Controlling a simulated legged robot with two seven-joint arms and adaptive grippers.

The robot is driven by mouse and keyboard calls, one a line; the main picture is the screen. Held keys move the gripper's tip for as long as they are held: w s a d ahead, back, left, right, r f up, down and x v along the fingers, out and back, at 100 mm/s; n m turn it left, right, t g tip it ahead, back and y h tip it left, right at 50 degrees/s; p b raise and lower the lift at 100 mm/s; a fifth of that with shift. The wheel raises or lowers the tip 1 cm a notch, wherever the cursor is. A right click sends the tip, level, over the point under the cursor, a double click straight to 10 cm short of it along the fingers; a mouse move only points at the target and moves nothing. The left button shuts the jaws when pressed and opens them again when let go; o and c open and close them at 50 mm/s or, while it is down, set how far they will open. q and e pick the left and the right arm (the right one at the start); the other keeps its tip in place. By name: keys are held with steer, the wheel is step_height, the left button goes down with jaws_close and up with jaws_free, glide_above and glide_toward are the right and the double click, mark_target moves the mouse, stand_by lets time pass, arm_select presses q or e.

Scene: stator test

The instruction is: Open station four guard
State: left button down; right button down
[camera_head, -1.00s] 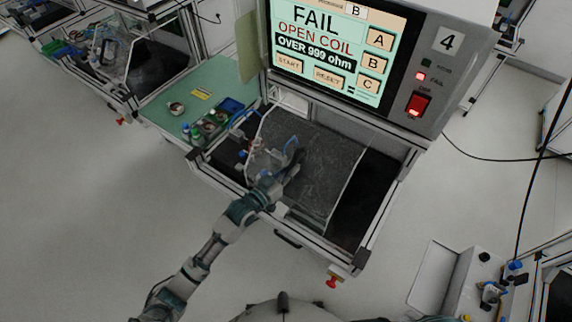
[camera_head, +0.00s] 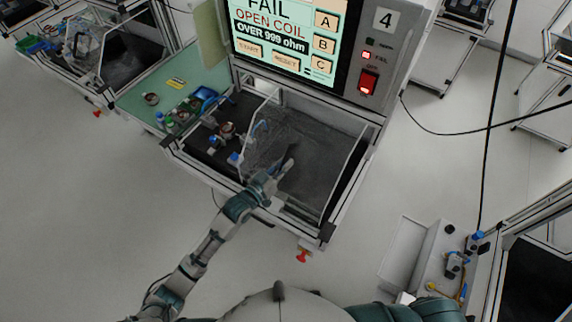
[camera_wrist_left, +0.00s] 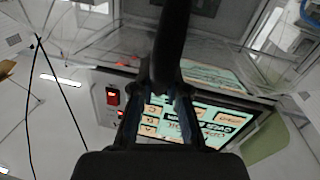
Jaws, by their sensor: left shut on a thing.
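The station four guard (camera_head: 318,150) is a clear cover with pale edges over the dark test bay, under the screen. It sits toward the right of the bay, its right edge close to the bay's right side. The left part of the bay, with a copper-coloured part (camera_head: 226,130) and blue-tipped fittings, lies uncovered. My left gripper (camera_head: 280,172) is at the front of the guard, shut on its dark handle (camera_head: 291,156). In the left wrist view the black handle (camera_wrist_left: 172,45) runs up between the fingers. My right gripper is out of view.
The screen (camera_head: 285,35) reads FAIL, OPEN COIL. A red lit switch (camera_head: 368,83) is right of it. A green side table (camera_head: 135,97) with small parts adjoins on the left. A red knob (camera_head: 303,256) sticks out below the front frame. A black cable (camera_head: 440,130) trails right.

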arm_select(q)
steer(key=c, duration=1.4)
jaws_free()
steer(key=shift+w+a+r, duration=0.15)
steer(key=shift+d, duration=0.25)
steer(key=shift+s, duration=0.2)
steer(key=shift+s+a+f, duration=0.1)
steer(key=shift+s+f, duration=0.1)
steer(key=shift+s, duration=0.05)
steer(key=shift+v, duration=5.5)
steer(key=shift+w+r, duration=0.1)
